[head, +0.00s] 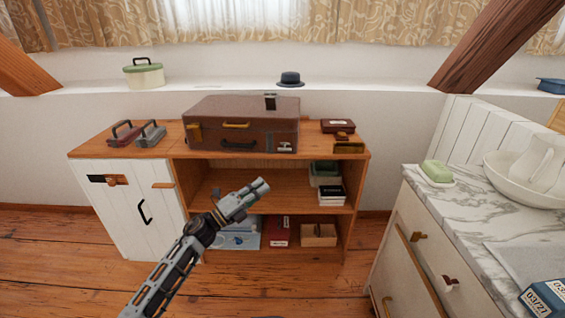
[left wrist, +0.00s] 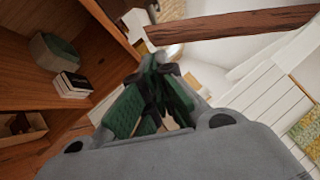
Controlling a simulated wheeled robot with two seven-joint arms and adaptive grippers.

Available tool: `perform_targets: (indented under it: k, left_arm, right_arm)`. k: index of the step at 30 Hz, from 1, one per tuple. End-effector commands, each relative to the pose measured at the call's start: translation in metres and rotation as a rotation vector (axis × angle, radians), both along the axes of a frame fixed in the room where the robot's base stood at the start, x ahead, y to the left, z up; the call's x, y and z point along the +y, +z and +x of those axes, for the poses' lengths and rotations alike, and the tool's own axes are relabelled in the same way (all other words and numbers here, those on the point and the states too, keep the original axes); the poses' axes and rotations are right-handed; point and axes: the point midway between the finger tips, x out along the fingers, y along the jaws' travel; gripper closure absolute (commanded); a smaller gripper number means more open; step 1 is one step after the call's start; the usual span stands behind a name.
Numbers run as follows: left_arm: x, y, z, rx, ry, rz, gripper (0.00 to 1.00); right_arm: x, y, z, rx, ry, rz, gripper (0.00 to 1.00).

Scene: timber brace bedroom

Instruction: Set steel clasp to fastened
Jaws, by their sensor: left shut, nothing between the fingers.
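A brown suitcase (head: 225,112) lies closed on top of the wooden cabinet. A steel-coloured clasp plate (head: 284,148) is low on its front, toward the right; its exact setting is too small to tell. A small dark upright piece (head: 270,102) stands at the lid's top. My left gripper (head: 262,187) is shut and empty, in front of the cabinet's open shelves and below the suitcase. Its green-padded fingers (left wrist: 155,95) show in the left wrist view. My right gripper is out of view.
The cabinet top (head: 165,145) holds two handled blocks on the left and small boxes on the right. Books and boxes (head: 328,180) fill parts of the shelves. A marble-topped dresser (head: 470,195) stands at right. Floor between is clear.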

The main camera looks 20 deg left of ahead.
Motion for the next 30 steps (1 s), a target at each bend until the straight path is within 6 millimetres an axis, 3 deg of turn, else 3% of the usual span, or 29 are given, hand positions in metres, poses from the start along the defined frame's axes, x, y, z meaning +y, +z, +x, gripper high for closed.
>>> perform_targets:
  k: [30]
  left_arm:
    - [-0.048, 0.027, 0.064, -0.002, -0.002, -0.001, 1.0]
  right_arm:
    - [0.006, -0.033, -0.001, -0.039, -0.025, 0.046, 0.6]
